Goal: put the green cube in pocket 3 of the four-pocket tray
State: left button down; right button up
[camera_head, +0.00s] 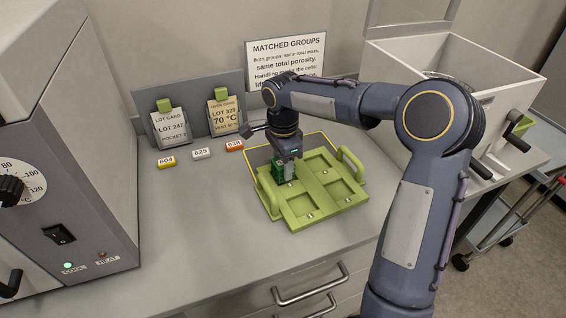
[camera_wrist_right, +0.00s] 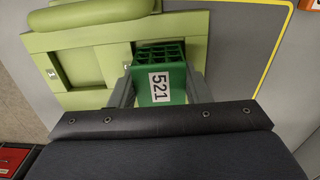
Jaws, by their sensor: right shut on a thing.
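The green cube (camera_wrist_right: 158,76) is a lattice block with a white "521" label, between the fingers of my right gripper (camera_wrist_right: 160,88) in the wrist view. In the head view my right gripper (camera_head: 286,158) points down and is shut on the cube (camera_head: 280,174). The light green four-pocket tray (camera_head: 312,212) lies on the counter with a raised handle on either side. The cube is at its back-left pocket in the head view; I cannot tell how deep it sits. The other pockets look empty; their small marks are unreadable. My left gripper is out of view.
Yellow "604" (camera_head: 167,162), white "625" (camera_head: 201,153) and orange "638" (camera_head: 235,145) tags lie behind the tray. Lot cards (camera_head: 170,128) stand at the back. An oven (camera_head: 75,160) bounds the left, a large white bin (camera_head: 450,80) the right. The counter's front-left is clear.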

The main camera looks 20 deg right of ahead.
jog(key=shift+f+b, duration=0.45)
jog(key=shift+f, duration=0.2)
dwell(0.4)
jog(key=o, duration=1.5)
jog(key=shift+r, duration=0.1)
jog(key=shift+r+p, duration=2.1)
jog(key=shift+r, duration=0.4)
jog(key=shift+r, duration=3.85)
